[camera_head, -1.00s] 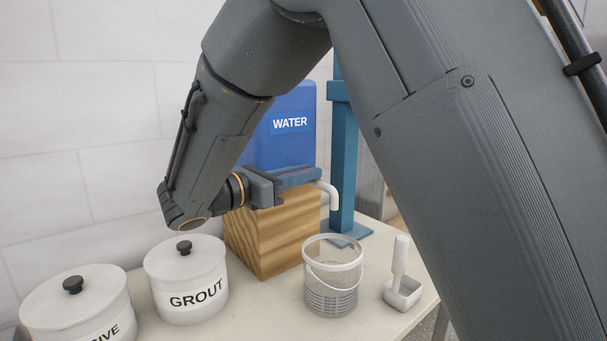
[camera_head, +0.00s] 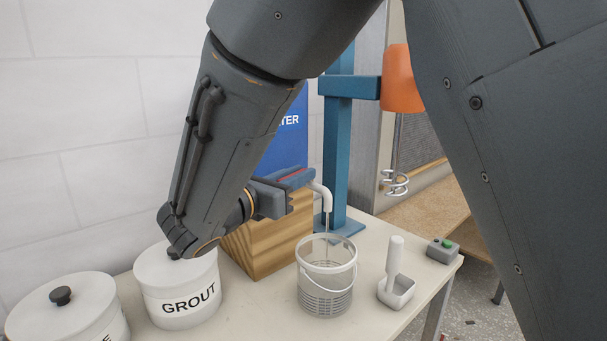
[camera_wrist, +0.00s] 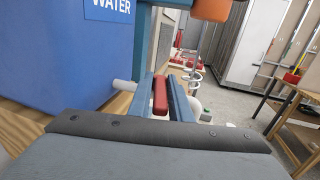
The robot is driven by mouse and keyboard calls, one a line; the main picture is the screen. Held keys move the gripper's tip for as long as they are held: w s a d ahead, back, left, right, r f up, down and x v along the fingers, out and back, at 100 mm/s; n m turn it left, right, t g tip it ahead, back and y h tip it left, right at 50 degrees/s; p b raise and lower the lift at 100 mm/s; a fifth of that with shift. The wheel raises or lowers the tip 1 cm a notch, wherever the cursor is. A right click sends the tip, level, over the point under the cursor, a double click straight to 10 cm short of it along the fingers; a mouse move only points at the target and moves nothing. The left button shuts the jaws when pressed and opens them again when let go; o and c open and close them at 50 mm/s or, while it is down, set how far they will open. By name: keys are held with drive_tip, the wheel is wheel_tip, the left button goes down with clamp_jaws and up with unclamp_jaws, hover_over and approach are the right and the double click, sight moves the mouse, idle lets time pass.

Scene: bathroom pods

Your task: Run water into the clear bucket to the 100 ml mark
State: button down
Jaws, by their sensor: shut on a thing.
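The blue water tank (camera_head: 285,140), marked WATER, stands on a wooden block (camera_head: 265,240). My gripper (camera_head: 297,179) is at the tap, shut on its red lever. The lever (camera_wrist: 160,97) shows between the two blue fingers in the wrist view. The white spout (camera_head: 323,194) bends down over the clear bucket (camera_head: 325,302). A thin stream (camera_head: 327,228) falls from the spout into the bucket's open top. The bucket stands upright on the table, its handle hanging at the front, with grey lines around its lower wall. I cannot make out the water level.
A white grout pot (camera_head: 180,290) and another lidded pot (camera_head: 65,312) stand left. A white scoop (camera_head: 396,285) and a grey box with a green button (camera_head: 443,250) lie right. A blue stand (camera_head: 338,150) holds an orange mixer (camera_head: 402,82) behind.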

drive_tip(key=c, duration=1.8)
unclamp_jaws()
drive_tip(key=shift+o, duration=0.2)
drive_tip(key=b+v, duration=0.1)
drive_tip(key=v, duration=0.6)
drive_tip(key=shift+s+a, duration=0.2)
drive_tip(key=shift+s, duration=0.15)
drive_tip(key=shift+c, duration=0.4)
